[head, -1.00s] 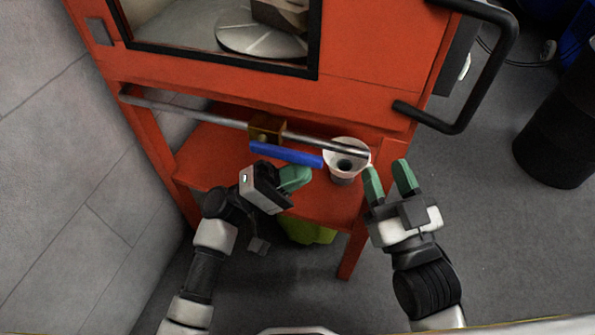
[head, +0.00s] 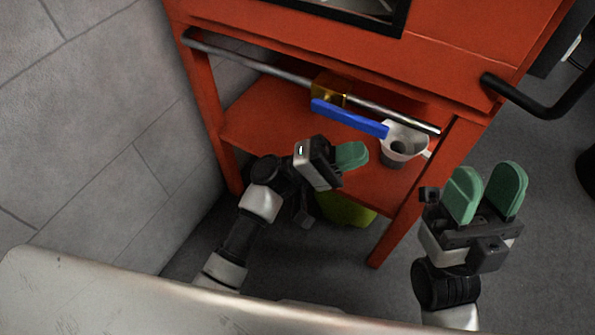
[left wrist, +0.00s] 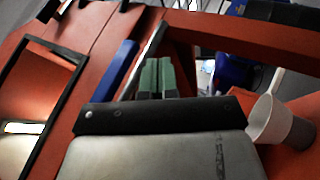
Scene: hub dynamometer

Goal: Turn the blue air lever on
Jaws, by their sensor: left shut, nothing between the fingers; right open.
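The blue air lever (head: 348,118) lies along a metal pipe (head: 275,72), below a brass valve body (head: 329,89), on the front of the orange machine. In the left wrist view the lever (left wrist: 118,70) stands left of my fingertips. My left gripper (head: 352,156) is shut and empty, just below the lever in the head view and apart from it in the picture. Its green fingers (left wrist: 157,77) are together in the left wrist view. My right gripper (head: 484,192) is open and empty, right of the machine's front leg.
A white cup (head: 404,141) stands on the orange lower shelf (head: 262,122), right of the lever; it also shows in the left wrist view (left wrist: 272,122). A yellow-green container (head: 345,208) is under the shelf. A black handle (head: 530,105) juts out at right. A grey wall (head: 110,120) borders the left.

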